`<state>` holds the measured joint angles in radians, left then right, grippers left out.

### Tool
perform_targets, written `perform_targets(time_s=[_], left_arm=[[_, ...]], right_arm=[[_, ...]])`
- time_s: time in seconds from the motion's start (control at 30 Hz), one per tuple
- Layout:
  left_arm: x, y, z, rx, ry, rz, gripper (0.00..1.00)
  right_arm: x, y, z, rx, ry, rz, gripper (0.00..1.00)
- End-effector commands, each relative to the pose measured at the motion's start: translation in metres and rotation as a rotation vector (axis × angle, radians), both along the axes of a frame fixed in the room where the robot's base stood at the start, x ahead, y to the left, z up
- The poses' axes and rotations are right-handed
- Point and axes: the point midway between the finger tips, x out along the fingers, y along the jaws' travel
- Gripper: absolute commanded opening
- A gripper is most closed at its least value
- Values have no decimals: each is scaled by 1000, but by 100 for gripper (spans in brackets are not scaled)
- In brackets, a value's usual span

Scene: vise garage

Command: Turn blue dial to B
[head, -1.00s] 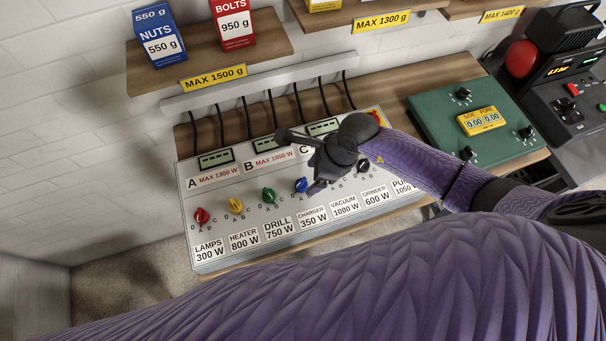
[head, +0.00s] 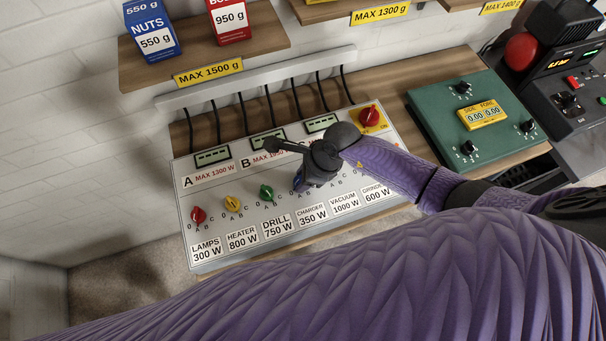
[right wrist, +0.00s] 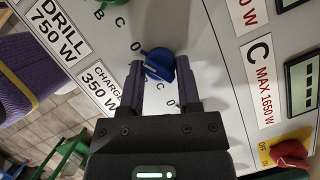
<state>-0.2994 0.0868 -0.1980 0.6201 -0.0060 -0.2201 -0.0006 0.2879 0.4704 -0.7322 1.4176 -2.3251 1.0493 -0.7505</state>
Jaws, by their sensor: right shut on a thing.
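The blue dial (right wrist: 159,66) is the charger's knob on the grey panel (head: 225,205). In the right wrist view it sits between the fingertips of my right gripper (right wrist: 160,72), which is shut on it. In the head view my right gripper (head: 302,184) is over the dial, and only a sliver of blue shows. Some position letters show around the dial in the right wrist view, but the fingers hide others, and I cannot tell which letter its pointer faces. My left gripper is not in view.
Green (head: 267,192), yellow (head: 232,204) and red (head: 198,215) dials stand to the left on the panel. A red main switch (head: 370,115) is at its upper right. A green box (head: 500,140) with black knobs lies to the right. Cables (head: 242,112) run behind the panel.

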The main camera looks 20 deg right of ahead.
Motion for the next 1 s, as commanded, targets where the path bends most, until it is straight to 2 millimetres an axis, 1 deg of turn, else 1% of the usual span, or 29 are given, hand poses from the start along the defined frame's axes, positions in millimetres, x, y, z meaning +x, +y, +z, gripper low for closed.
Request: perform_targets(time_s=[0.27,0.47,0.77,1.0], left_arm=[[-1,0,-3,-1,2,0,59],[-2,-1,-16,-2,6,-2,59],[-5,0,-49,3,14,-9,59],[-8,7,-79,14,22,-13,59]], right_arm=[[0,0,-1,1,-1,22,0],[1,-1,-3,-1,-2,112,0],[4,-1,-5,-1,-3,372,0],[5,-1,-6,-1,-2,601,0]])
